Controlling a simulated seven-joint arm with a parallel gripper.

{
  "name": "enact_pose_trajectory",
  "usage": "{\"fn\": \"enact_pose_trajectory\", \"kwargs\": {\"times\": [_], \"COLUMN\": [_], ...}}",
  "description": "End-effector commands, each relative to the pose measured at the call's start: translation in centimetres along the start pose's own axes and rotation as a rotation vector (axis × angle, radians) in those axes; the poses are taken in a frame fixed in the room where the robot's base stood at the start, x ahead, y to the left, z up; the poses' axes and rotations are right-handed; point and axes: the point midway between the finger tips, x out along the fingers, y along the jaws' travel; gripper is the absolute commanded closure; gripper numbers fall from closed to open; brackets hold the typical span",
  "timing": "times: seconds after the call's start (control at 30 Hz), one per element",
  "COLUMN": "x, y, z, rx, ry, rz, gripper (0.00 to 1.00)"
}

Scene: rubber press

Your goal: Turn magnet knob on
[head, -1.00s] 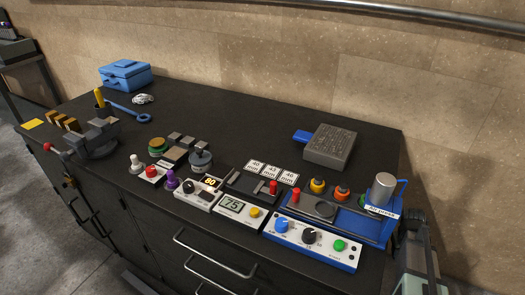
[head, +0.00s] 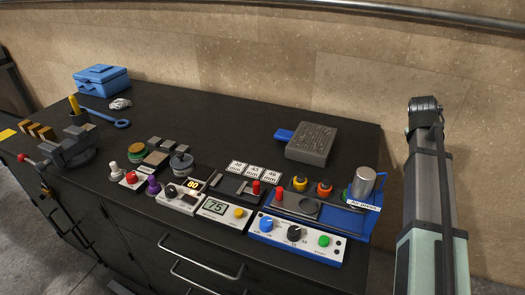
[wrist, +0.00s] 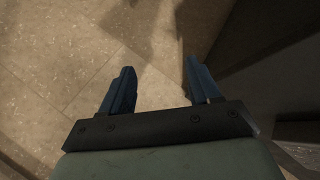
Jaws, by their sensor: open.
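A white and blue control panel (head: 297,238) stands at the front right of the black bench in the head view. It carries a blue knob (head: 267,224), a black knob (head: 294,233) and a green button (head: 323,241). The labels are too small to tell which knob is the magnet knob. My gripper (wrist: 158,66) is open and empty in the wrist view, over bare floor tiles and away from the knobs. The head view does not show its fingers.
The blue air press (head: 362,200) stands behind the panel. A white unit reading 75 (head: 221,211) and a red-knobbed fixture (head: 236,187) crowd the left side. A grey block (head: 312,144) lies farther back.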

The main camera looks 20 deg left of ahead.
Motion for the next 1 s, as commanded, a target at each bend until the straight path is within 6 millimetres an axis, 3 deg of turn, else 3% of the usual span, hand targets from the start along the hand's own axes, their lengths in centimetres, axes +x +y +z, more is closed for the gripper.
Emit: {"fn": "enact_pose_trajectory", "kwargs": {"times": [0.17,0.27,0.37,0.57,0.7,1.0], "x": [-4.8,-7.7,-9.6,-13.0,-15.8,-23.2], "y": [1.9,0.5,-2.2,-9.9,-16.3,-30.4], "z": [-4.0,-7.4,-10.2,-15.5,-18.9,-23.9], "rx": [-0.037,-0.076,-0.112,-0.196,-0.263,-0.417], "ry": [0.06,0.106,0.141,0.206,0.25,0.331], "rz": [0.03,0.014,-0.022,-0.125,-0.208,-0.386], "gripper": [0.38,0.38,0.38,0.38,0.38,0.38]}}
